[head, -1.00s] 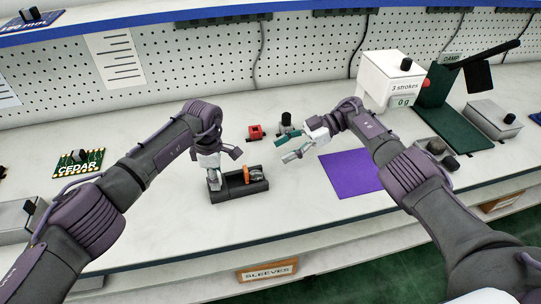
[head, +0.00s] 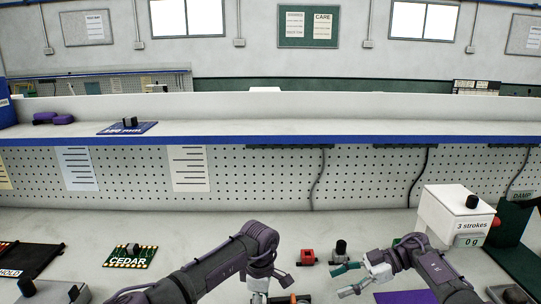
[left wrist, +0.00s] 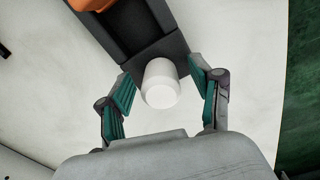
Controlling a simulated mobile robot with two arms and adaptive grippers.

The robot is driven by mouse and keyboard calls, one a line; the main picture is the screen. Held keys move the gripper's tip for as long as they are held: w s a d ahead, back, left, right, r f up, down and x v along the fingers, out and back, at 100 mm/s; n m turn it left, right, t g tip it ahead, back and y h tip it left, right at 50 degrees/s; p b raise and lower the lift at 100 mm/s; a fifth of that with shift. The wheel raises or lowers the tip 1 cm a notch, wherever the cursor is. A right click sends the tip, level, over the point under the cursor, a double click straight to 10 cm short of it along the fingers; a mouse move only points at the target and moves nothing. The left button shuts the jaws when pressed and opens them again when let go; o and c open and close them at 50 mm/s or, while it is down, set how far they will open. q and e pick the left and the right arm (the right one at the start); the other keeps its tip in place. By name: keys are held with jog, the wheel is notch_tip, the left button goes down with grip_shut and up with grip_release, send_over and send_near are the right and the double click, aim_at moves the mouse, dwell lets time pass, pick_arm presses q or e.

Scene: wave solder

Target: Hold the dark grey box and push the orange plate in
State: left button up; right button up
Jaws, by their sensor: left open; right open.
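In the left wrist view the dark grey box (left wrist: 175,48) lies at the top middle, with a white round knob (left wrist: 161,84) at its near end. Part of the orange plate (left wrist: 92,4) shows at the top edge; the rest is cut off. My left gripper (left wrist: 162,76) is open, its green fingers on either side of the knob with gaps. In the head view the box is nearly all below the bottom edge. My right gripper (head: 342,280) is open and empty, to the right of the box's place.
A red block (head: 307,257) and a grey piece with a black knob (head: 341,251) stand behind my right gripper. A white box with a display (head: 455,215) stands at right. A green CEDAR board (head: 131,257) lies at left. A purple mat (head: 405,297) lies at lower right.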

pick_arm(q)
notch_tip(320, 180, up, 12)
dwell(0.4)
jog(key=shift+f, duration=0.1)
